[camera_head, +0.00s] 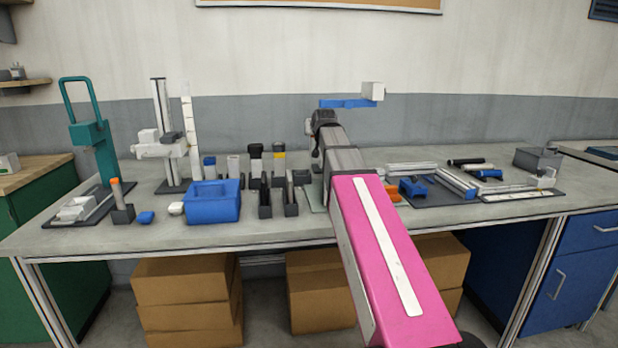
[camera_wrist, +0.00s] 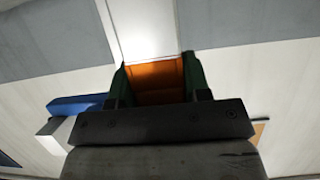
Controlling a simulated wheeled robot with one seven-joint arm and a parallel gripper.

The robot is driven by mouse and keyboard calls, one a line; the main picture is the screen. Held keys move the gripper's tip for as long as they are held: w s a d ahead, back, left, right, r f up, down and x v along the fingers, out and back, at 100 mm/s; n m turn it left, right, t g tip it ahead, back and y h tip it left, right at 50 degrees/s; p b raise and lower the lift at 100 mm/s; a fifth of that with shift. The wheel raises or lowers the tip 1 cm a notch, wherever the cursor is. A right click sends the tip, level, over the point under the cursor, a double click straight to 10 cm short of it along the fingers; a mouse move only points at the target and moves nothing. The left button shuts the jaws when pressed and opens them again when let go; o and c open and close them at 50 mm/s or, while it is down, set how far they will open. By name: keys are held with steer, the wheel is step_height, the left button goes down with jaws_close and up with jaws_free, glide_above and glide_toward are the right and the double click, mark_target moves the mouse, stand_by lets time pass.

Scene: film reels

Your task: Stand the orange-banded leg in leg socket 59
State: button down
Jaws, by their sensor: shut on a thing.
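In the wrist view, my gripper (camera_wrist: 154,68) is shut on the orange-banded leg (camera_wrist: 155,82). Its dark green fingers press on both sides of the orange band, and the pale shaft (camera_wrist: 145,30) runs on past the fingertips to the top edge of the picture. In the head view my pink arm hides the gripper and the held leg. Dark upright holders (camera_head: 265,196) stand on the bench left of my arm. Their labels are unreadable, so I cannot tell which is leg socket 59.
A blue bin (camera_head: 212,203) stands left of the holders. An orange-topped piece (camera_head: 116,190) stands in a dark block farther left. Right of my arm lie a dark tray (camera_head: 440,195) and pale bars. A blue bar (camera_head: 345,103) with a white box (camera_head: 373,91) shows above the bench.

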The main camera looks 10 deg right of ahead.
steer(key=shift+w+d+r, duration=0.15)
steer(key=shift+w+r, duration=0.15)
steer(key=shift+w, duration=0.2)
steer(key=shift+w+d+r, duration=0.1)
steer(key=shift+w+r, duration=0.15)
steer(key=shift+w, duration=0.2)
step_height(320, 180, down, 10)
steer(key=shift+w+r, duration=0.15)
steer(key=shift+r, duration=0.05)
steer(key=shift+d+f, duration=0.1)
steer(key=shift+f, duration=0.05)
steer(key=c, duration=0.6)
jaws_free()
